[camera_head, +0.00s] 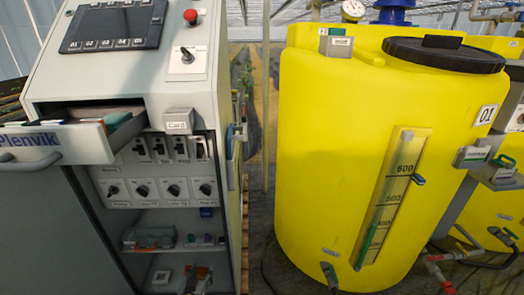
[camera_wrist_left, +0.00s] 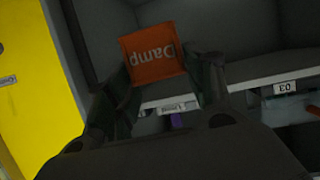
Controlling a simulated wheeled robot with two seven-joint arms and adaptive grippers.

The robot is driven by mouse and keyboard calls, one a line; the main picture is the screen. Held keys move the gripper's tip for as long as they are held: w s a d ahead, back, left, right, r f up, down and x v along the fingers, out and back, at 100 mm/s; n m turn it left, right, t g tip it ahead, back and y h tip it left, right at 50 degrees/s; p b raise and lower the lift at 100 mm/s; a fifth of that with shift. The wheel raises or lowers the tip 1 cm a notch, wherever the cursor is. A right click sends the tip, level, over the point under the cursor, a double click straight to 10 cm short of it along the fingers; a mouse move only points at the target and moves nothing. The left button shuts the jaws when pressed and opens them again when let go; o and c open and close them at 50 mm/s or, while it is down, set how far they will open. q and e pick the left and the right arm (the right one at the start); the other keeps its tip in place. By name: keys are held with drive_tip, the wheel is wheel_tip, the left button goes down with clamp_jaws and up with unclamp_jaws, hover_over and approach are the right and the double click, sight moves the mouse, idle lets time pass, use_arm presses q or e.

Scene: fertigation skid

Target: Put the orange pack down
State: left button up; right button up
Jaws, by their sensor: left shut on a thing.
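The orange pack (camera_wrist_left: 153,52), marked "Damp", is held between the fingers of my left gripper (camera_wrist_left: 166,78) in the left wrist view. The label reads upside down there. In the head view my left gripper (camera_head: 196,280) shows small and dark at the bottom edge, in the lower opening of the grey cabinet (camera_head: 228,200), with a bit of orange at it. Whether the pack touches a surface is not clear. My right gripper is not in view.
A shelf (camera_head: 185,247) above the gripper carries a grey-green box (camera_head: 148,238) and small items. A drawer (camera_head: 60,145) stands open at upper left. A large yellow tank (camera_head: 320,150) stands to the right. A shelf edge with label "03" (camera_wrist_left: 285,87) shows in the wrist view.

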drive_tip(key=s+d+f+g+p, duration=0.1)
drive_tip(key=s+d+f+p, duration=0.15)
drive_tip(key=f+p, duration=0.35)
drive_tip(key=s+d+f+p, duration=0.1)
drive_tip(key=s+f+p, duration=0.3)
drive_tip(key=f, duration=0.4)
use_arm(q)
drive_tip(key=s+d+r+p, duration=0.1)
drive_tip(key=r+p, duration=0.4)
drive_tip(key=r, duration=1.7)
drive_tip(key=s+d+r+p, duration=0.1)
drive_tip(key=r+p, duration=0.4)
drive_tip(key=r, duration=1.8)
drive_tip(key=shift+s+r+n+y, duration=0.15)
drive_tip(key=shift+s+n+y, duration=0.2)
drive_tip(key=shift+s, duration=0.2)
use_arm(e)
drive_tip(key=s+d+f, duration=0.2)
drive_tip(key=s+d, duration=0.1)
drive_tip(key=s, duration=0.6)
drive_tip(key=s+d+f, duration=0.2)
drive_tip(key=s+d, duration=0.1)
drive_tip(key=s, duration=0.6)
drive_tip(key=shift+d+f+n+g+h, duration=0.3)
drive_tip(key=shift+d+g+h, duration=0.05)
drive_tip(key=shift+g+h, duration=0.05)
use_arm(q)
drive_tip(key=s+f, duration=0.4)
drive_tip(key=f, duration=0.2)
drive_tip(key=shift+s, duration=0.35)
